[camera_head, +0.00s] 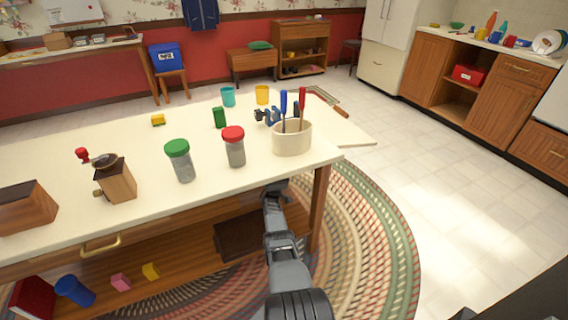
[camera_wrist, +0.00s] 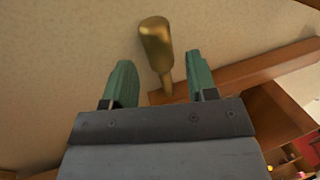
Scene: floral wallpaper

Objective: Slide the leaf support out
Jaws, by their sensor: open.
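A brass knob (camera_wrist: 157,45) on a thin stem shows in the wrist view, with its stem meeting a wooden bar (camera_wrist: 240,76), which looks like the leaf support. My gripper (camera_wrist: 159,58) is open, with one green finger on each side of the knob in the picture. Gaps show on both sides, and I see no contact. In the head view my arm reaches to the front edge of the worktable (camera_head: 66,205) near its right end. The table hides the gripper, knob and support there.
A cream crock (camera_head: 292,139) of tools and a red-lidded jar (camera_head: 234,150) stand on the tabletop above my arm. A wooden table leg (camera_head: 319,205) is just right of the arm. Floor to the right is clear. A brass drawer handle (camera_head: 101,246) is left.

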